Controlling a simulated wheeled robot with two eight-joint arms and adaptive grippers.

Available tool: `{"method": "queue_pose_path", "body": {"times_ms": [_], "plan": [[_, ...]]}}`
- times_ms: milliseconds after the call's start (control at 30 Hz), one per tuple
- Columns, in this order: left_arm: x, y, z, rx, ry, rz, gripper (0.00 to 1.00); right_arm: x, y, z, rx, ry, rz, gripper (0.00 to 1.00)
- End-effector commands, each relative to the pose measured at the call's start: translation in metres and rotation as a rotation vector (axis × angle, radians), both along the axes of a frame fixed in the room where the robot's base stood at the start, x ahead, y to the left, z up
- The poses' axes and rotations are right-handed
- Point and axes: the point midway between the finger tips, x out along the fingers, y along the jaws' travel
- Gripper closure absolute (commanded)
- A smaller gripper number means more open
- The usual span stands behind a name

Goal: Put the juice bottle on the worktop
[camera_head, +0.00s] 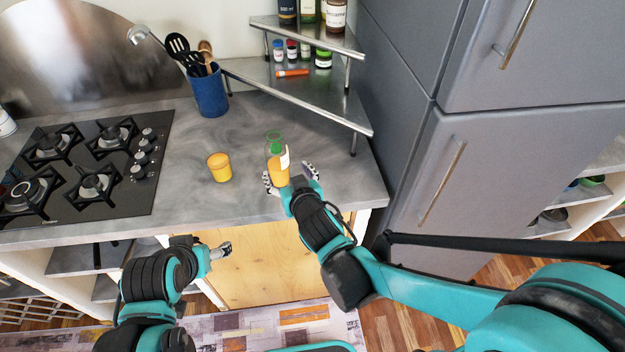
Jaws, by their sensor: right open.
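The juice bottle (279,166) is clear with orange juice, a white label and a green cap. It stands upright on the grey worktop (190,203), near its right end. My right gripper (290,177) is open at the bottle, with a finger on either side of it; contact with the bottle cannot be told. My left gripper (222,251) is low in front of the counter, away from the bottle, and its jaws are too small to read.
A yellow cup (219,167) stands left of the bottle. A blue utensil pot (208,92) stands behind, and a gas hob (85,165) is at the left. A metal corner shelf (300,95) holds jars. Grey cabinets (470,170) bound the right side.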

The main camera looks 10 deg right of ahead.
Motion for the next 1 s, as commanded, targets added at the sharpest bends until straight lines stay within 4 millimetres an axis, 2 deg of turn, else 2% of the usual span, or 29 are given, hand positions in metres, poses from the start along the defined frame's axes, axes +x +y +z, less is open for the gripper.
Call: {"method": "queue_pose_path", "body": {"times_ms": [133, 267, 400, 533, 600, 733, 833, 1000], "plan": [[0.0, 0.0, 0.0, 0.0, 0.0, 0.0, 0.26, -0.003, -0.01, 0.001, -0.006, 0.017, -0.017, 0.26], [0.0, 0.0, 0.0, 0.0, 0.0, 0.0, 0.26, -0.019, -0.05, 0.001, -0.033, 0.104, -0.082, 0.26], [0.0, 0.0, 0.0, 0.0, 0.0, 0.0, 0.26, -0.061, -0.105, -0.002, -0.063, 0.262, -0.161, 0.26], [0.0, 0.0, 0.0, 0.0, 0.0, 0.0, 0.26, -0.111, -0.138, -0.009, -0.07, 0.405, -0.196, 0.26], [0.0, 0.0, 0.0, 0.0, 0.0, 0.0, 0.26, -0.134, -0.148, -0.012, -0.066, 0.466, -0.2, 0.26], [0.0, 0.0, 0.0, 0.0, 0.0, 0.0, 0.26, -0.164, -0.155, -0.017, -0.059, 0.539, -0.198, 0.26], [0.0, 0.0, 0.0, 0.0, 0.0, 0.0, 0.26, -0.173, -0.156, -0.018, -0.057, 0.561, -0.194, 0.26], [0.0, 0.0, 0.0, 0.0, 0.0, 0.0, 0.26, -0.174, -0.156, -0.018, -0.057, 0.565, -0.193, 0.26]]}}
